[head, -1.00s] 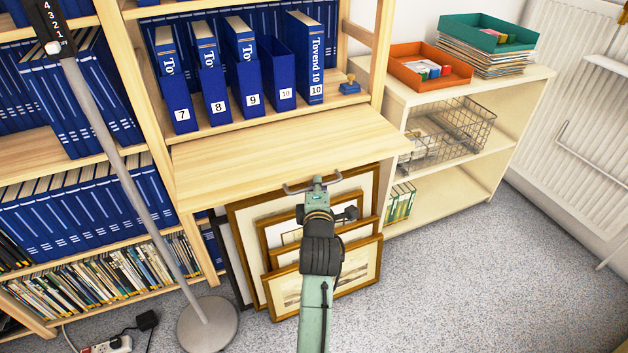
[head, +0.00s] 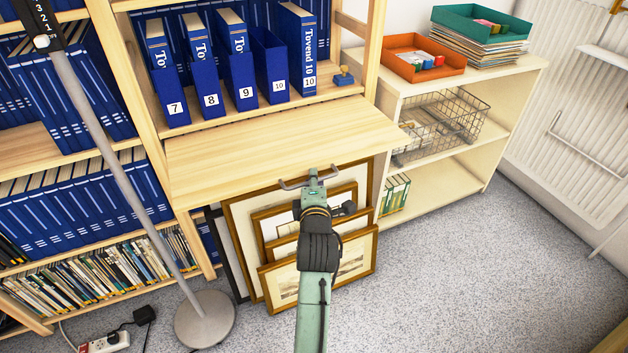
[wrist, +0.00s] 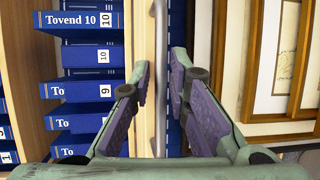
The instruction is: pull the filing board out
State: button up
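The filing board (head: 265,145) is a pale wooden panel below the row of blue binders. It sticks out level past the shelf posts. A grey bar handle (head: 290,185) sits on its front edge. My gripper (head: 312,174) is at the middle of this handle. The board's edge (wrist: 141,25) lies just left of the handle there. The exact contact of the pads is hard to see.
Framed prints (head: 318,275) lean under the board, close behind my arm. A low shelf (head: 440,188) with trays is on the right. The carpet at the front right is clear.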

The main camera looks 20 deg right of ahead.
jog(key=v, duration=0.7)
jog(key=shift+s, duration=0.25)
jog(key=shift+a+r, duration=0.1)
